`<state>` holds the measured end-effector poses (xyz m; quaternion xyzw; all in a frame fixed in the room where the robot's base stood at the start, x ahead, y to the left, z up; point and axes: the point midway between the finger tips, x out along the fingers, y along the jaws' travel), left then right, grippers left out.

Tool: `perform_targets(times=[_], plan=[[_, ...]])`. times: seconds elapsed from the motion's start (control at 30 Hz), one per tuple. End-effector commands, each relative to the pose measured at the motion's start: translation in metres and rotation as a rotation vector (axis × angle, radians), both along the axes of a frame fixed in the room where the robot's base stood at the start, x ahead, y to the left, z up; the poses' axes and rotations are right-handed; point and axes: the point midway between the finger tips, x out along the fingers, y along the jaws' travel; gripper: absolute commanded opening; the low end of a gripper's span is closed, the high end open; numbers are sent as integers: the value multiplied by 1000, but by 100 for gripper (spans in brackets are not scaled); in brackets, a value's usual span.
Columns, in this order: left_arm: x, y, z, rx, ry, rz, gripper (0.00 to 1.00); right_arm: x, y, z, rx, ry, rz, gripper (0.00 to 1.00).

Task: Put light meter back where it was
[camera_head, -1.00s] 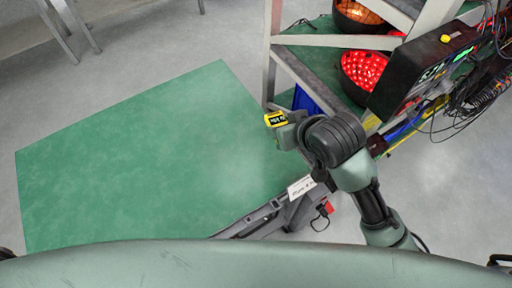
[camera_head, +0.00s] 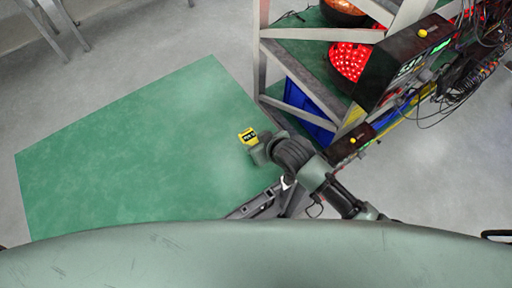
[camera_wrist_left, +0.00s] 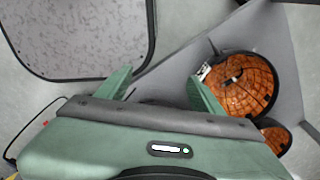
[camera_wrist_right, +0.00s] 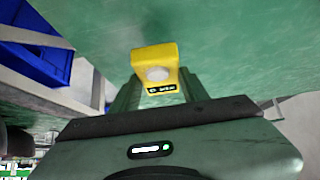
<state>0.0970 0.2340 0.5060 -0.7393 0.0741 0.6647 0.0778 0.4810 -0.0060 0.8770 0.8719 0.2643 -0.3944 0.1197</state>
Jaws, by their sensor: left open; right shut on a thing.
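The light meter (camera_head: 248,137) is a small yellow device with a dark display. My right gripper (camera_head: 256,147) is shut on it and holds it out over the green mat. In the right wrist view the light meter (camera_wrist_right: 155,57) stands between the fingertips, with a pale round dome and a black display strip facing the camera. My left gripper (camera_wrist_left: 160,88) is open and empty in the left wrist view. It does not show clearly in the head view.
The green mat (camera_head: 130,150) is clear at left.

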Motion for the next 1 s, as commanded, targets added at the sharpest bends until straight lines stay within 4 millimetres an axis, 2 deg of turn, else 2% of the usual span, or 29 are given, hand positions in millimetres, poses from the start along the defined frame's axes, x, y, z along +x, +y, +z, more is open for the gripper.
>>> perform_targets(times=[0.3,0.7,0.73,0.8,1.0], plan=[[-8,1,2,2,12,0,67,-1,0,-37,-1,2,0,0],[-10,1,0,1,16,0,67,0,0,-43,1,-1,0,0],[-10,1,0,2,16,0,67,-1,0,-44,0,0,0,48],[-10,1,0,2,16,0,67,-1,0,-43,0,0,0,67],[-10,1,0,2,16,1,67,0,0,-43,0,0,0,67]])
